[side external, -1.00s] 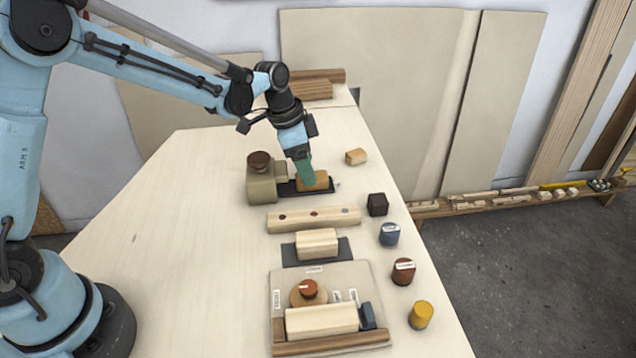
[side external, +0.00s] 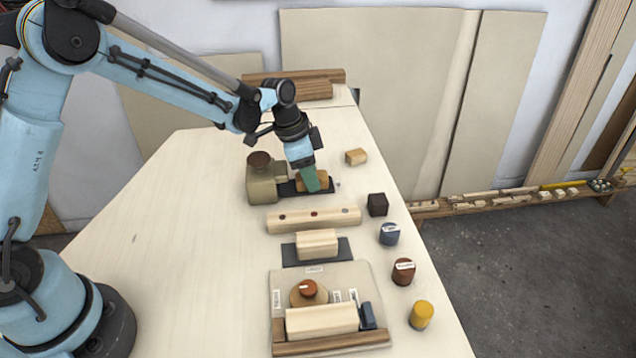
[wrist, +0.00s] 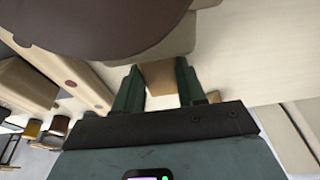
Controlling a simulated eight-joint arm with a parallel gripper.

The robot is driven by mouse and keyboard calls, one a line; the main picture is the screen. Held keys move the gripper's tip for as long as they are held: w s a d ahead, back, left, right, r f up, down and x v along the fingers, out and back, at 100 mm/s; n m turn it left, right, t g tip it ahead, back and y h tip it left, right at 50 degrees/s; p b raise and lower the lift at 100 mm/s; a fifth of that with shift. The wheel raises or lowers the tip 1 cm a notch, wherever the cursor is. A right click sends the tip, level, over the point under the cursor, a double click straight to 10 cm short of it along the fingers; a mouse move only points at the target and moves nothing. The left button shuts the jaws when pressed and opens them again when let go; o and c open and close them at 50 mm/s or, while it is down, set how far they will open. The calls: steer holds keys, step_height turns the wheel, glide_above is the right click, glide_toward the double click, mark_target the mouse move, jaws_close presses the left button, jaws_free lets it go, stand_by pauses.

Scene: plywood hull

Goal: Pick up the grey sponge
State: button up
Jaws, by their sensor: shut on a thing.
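My gripper (side external: 312,181) is low at a brown-tan block (side external: 324,178) on a dark flat base beside a grey-beige body (side external: 261,184) with a dark round knob. In the wrist view my two green fingers (wrist: 158,88) are on either side of the brown-tan block (wrist: 160,74), shut on it. From the side, my fingers hide part of the block, and I cannot tell whether it is clear of the base. I see nothing that is clearly a grey sponge.
A long bar with dark spots (side external: 340,218) lies in front of my gripper, then a cream block (side external: 317,242) on a dark plate. A dark cube (side external: 377,204) and several coloured cylinders line the right edge. The table's left side is clear.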

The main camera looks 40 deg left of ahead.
steer(key=shift+r, duration=0.15)
steer(key=shift+r, duration=0.6)
step_height(320, 180, up, 3)
steer(key=shift+f, duration=0.1)
steer(key=s+d+r, duration=0.6)
steer(key=s+d, duration=0.1)
steer(key=d, duration=0.2)
steer(key=shift+d+r, duration=0.15)
steer(key=shift+r, duration=0.2)
